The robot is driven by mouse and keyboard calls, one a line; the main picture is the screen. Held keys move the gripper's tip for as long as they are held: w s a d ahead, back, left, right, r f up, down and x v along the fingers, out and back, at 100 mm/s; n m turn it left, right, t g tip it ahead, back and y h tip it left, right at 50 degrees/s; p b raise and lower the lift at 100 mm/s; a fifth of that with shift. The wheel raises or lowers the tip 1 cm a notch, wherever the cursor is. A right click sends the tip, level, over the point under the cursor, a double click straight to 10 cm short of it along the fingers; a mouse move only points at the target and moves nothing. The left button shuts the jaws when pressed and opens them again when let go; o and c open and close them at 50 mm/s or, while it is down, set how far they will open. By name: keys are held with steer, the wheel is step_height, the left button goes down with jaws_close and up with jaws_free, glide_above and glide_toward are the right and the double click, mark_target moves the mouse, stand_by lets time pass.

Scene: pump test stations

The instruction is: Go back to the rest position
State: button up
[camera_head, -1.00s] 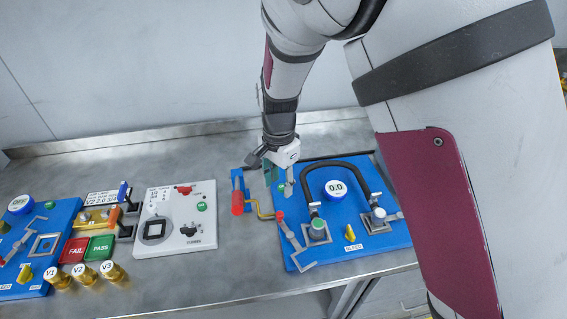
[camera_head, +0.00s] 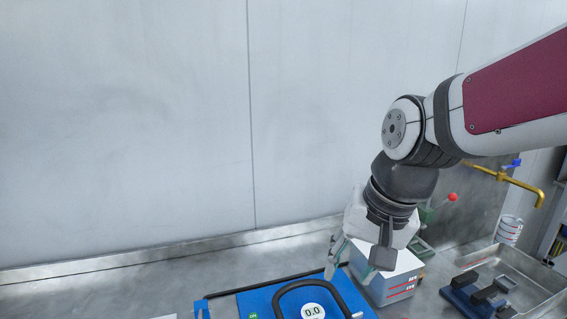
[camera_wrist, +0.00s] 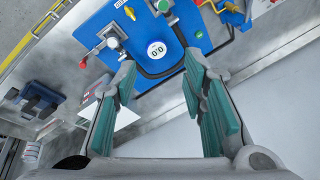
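My gripper (camera_head: 358,258) hangs above the back right part of the bench in the head view, pointing down. In the wrist view my gripper (camera_wrist: 160,95) has its two green-padded fingers spread wide apart, with nothing between them. Beyond the fingers is the blue pump board (camera_wrist: 205,22) with a black hose (camera_wrist: 172,68) and a round gauge (camera_wrist: 156,49) reading 0.0. In the head view only the back part of the blue board (camera_head: 262,303) shows, with the gauge (camera_head: 312,311) cut by the lower edge.
A white box (camera_head: 385,283) with red marks stands close behind the gripper. A steel sink (camera_head: 540,290) with dark blocks (camera_head: 487,294) beside it, a brass tap (camera_head: 505,177) and a striped cup (camera_head: 509,230) are at the right. The back wall (camera_head: 130,120) is bare.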

steer(key=s+d+r+n+t+h, duration=0.1)
steer(key=s+d+r+n+t, duration=0.1)
steer(key=s+d, duration=0.6)
steer(key=s+r+n, duration=0.1)
steer(key=s, duration=0.1)
steer(key=shift+s+d+t+h+b, duration=0.2)
steer(key=shift+s+t+h+b, duration=0.1)
steer(key=shift+t+h+b, duration=0.1)
steer(key=shift+w, duration=0.1)
